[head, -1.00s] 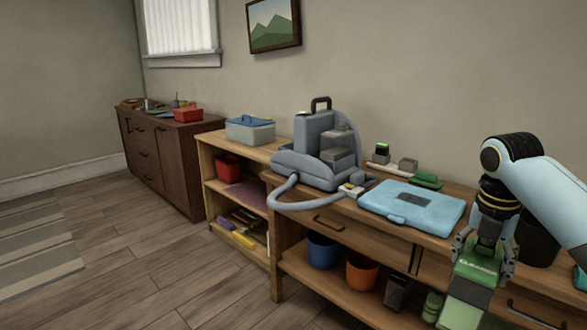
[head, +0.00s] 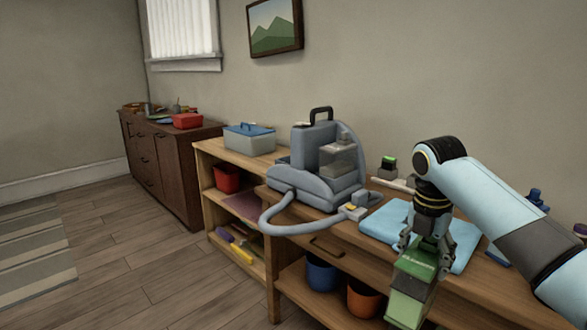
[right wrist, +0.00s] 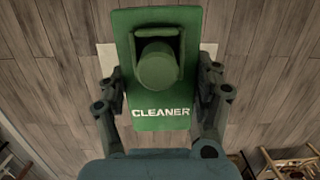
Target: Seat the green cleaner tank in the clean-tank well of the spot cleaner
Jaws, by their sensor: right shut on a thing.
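The green cleaner tank (head: 414,277) hangs from my right gripper (head: 426,246), in front of the bench and to the right of the spot cleaner. In the right wrist view the tank (right wrist: 160,112) shows its green top, round cap and the word CLEANER. The fingers of my right gripper (right wrist: 160,105) are shut on its two sides. The grey spot cleaner (head: 297,177) stands on the bench with a hose at its front and a clear tank (head: 339,158) at its right side. I cannot tell which part is the clean-tank well. My left gripper is not in view.
The hose (head: 268,228) loops out past the front edge. A blue-lidded box (head: 250,139) stands left of the cleaner. Blue (head: 322,273) and orange (head: 364,298) pots sit on the shelf below.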

